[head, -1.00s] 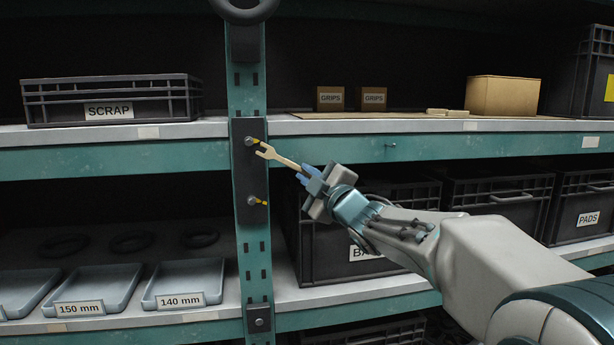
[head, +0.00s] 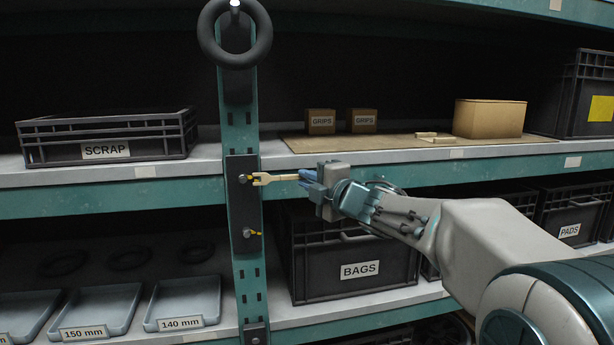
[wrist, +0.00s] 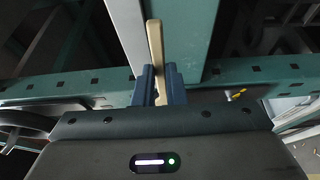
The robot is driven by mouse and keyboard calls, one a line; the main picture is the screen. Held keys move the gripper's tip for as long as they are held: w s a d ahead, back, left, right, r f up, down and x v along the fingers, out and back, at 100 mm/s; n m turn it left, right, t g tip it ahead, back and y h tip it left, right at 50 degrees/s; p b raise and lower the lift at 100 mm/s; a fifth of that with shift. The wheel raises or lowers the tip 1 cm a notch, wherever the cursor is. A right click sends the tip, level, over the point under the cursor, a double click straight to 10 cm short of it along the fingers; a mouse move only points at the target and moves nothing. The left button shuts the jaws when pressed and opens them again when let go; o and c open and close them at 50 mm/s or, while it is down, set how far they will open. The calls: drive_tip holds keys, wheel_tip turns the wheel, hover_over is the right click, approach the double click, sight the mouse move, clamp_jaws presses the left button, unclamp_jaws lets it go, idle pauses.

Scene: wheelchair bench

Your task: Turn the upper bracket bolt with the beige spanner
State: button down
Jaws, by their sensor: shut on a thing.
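The beige spanner (head: 282,178) lies nearly level, its open fork end pointing left. My gripper (head: 309,180) is shut on its right end. The upper bracket bolt (head: 243,179), with a yellow mark beside it, sits on a dark bracket plate (head: 241,206) on the teal upright. The fork end is right at the bolt's right side, over the yellow mark; I cannot tell whether it is around the bolt head. The lower bolt (head: 248,234) also has a yellow mark. In the wrist view the spanner (wrist: 155,48) stands out between the blue fingers (wrist: 158,86); its fork end is not clear there.
A black ring (head: 207,45) hangs on the upright above the bracket. The shelf edge (head: 420,171) runs behind my gripper, with the BAGS crate (head: 330,278) below. The SCRAP crate (head: 108,150) and trays (head: 185,302) stand left. Open air lies in front of the shelves.

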drive_tip(key=shift+r+n+p, duration=0.4)
drive_tip(key=shift+r+p, duration=0.1)
drive_tip(key=shift+r, duration=0.2)
drive_tip(key=r+p, duration=0.1)
drive_tip(key=r+n+p, duration=0.1)
drive_tip(key=p, duration=0.1)
drive_tip(key=r+n+g+h+p, duration=0.1)
drive_tip(key=shift+s+a+r+p, duration=0.1)
drive_tip(key=shift+a+r+p, duration=0.1)
drive_tip(key=shift+a+p, duration=0.15)
drive_tip(key=shift+r+n+p, duration=0.3)
drive_tip(key=shift+n+p, duration=0.1)
drive_tip(key=shift+p, duration=0.2)
drive_tip(key=shift+f, duration=0.1)
drive_tip(key=shift+a, duration=0.1)
drive_tip(key=shift+a+r+n+h+p, duration=0.2)
drive_tip(key=shift+r+n+h+p, duration=0.25)
drive_tip(key=shift+r+p, duration=0.4)
drive_tip(key=shift+f, duration=0.1)
drive_tip(key=shift+s+a+f, duration=0.1)
